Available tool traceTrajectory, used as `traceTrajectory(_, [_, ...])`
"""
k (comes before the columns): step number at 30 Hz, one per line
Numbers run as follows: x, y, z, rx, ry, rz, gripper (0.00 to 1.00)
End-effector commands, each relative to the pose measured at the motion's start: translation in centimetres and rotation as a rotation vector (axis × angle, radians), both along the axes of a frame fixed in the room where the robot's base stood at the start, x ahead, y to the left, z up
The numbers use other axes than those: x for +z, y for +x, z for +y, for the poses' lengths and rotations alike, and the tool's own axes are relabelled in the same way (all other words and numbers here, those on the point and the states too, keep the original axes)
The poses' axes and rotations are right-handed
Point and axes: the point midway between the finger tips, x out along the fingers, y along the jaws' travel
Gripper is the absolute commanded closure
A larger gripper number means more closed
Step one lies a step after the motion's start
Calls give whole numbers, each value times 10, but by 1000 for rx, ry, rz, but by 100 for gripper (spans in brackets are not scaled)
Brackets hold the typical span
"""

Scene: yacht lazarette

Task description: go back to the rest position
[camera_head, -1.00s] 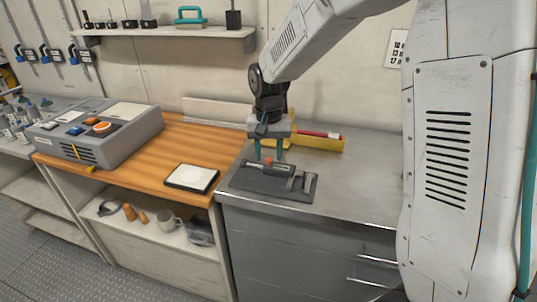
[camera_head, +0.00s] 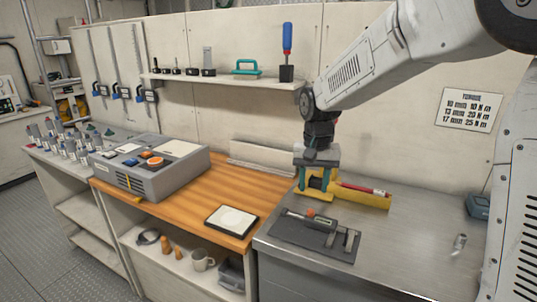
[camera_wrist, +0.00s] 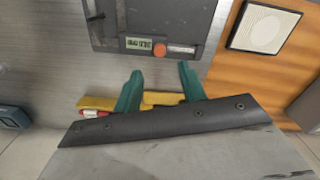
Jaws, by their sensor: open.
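My gripper (camera_head: 317,180) hangs fingers-down from my arm above the back of the metal counter, in front of the yellow tray. In the wrist view, its two green fingers (camera_wrist: 158,88) are apart with nothing held between them. A dark tool fixture (camera_head: 315,235) with an orange-red knob lies flat on the counter in front of my gripper. The fixture also shows at the top of the wrist view (camera_wrist: 160,18), apart from the fingers.
A yellow tray (camera_head: 362,199) holding a red item stands by the wall. A white-topped pad (camera_head: 231,220) and a grey console (camera_head: 150,165) sit on the wooden top. A small metal part (camera_head: 458,244) and a blue-grey box (camera_head: 478,206) are on the right. A shelf (camera_head: 220,79) runs above.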

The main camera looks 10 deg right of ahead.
Motion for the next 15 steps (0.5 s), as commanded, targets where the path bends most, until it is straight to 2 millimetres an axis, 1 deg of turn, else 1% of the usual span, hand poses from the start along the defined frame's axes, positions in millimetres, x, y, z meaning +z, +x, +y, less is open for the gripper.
traceTrajectory(2, [-5, -9, -1, 42, -2, 30, 59])
traceTrajectory(3, [-11, -19, -2, 66, -4, 58, 59])
traceTrajectory(5, [-11, -41, -5, 107, -4, 86, 59])
traceTrajectory(6, [-7, -56, -7, 130, -2, 96, 59])
traceTrajectory(8, [0, -78, -11, 161, -1, 103, 59])
traceTrajectory(9, [5, -93, -14, 181, 0, 108, 59])
traceTrajectory(11, [12, -116, -18, 208, 2, 110, 59])
traceTrajectory(12, [17, -132, -20, 224, 3, 109, 59])
traceTrajectory(14, [24, -156, -25, 248, 4, 104, 59])
traceTrajectory(15, [29, -173, -27, 262, 5, 97, 59])
